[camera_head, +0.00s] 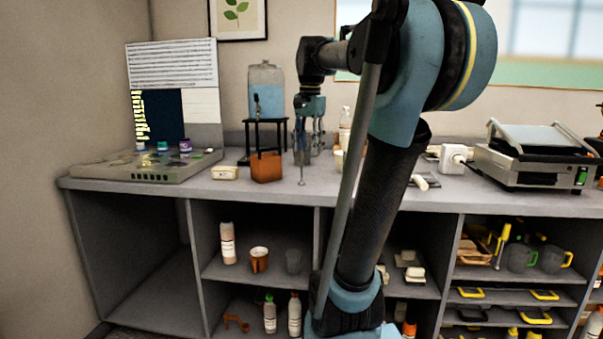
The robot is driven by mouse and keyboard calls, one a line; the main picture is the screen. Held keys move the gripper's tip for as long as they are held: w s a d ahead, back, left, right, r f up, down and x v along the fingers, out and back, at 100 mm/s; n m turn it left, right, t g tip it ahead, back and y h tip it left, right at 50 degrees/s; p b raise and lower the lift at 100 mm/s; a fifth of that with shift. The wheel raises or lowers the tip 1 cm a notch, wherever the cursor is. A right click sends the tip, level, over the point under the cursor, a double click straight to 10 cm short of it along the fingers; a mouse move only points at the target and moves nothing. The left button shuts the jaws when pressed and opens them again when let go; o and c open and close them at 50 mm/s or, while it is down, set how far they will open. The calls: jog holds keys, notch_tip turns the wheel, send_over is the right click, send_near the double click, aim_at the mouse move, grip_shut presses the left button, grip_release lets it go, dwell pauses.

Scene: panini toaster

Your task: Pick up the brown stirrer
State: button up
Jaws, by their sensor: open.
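My gripper (309,150) is open and points down above the counter, right of the brown-orange box. A thin upright piece with a small round end (302,182) shows just below the gripper at the counter. I cannot tell whether this is the stirrer or whether the gripper touches it. The brown-orange box (266,168) stands on the counter, and a thin dark stick (257,108) rises behind or from it. No brown stirrer can be made out for sure at this size.
A blue dispenser (266,92) on a black stand is behind the box. A grey station (150,172) with small jars is at left. A panini toaster (536,155) is at right. A white bottle (344,130) stands behind my arm. Shelves below hold bottles and cups.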

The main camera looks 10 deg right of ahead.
jog(key=w+r+m+g, duration=0.1)
jog(key=w+r+m, duration=0.7)
jog(key=w+r, duration=0.7)
jog(key=f, duration=1)
jog(key=shift+s+a+f, duration=0.15)
jog(key=shift+s+f, duration=0.1)
jog(key=shift+f, duration=0.05)
send_over(302, 159)
jog(key=shift+w+f, duration=0.15)
jog(key=shift+f, duration=1.25)
jog(key=shift+w+f, duration=0.15)
jog(key=shift+f, duration=1.2)
jog(key=shift+c, duration=0.3)
grip_shut()
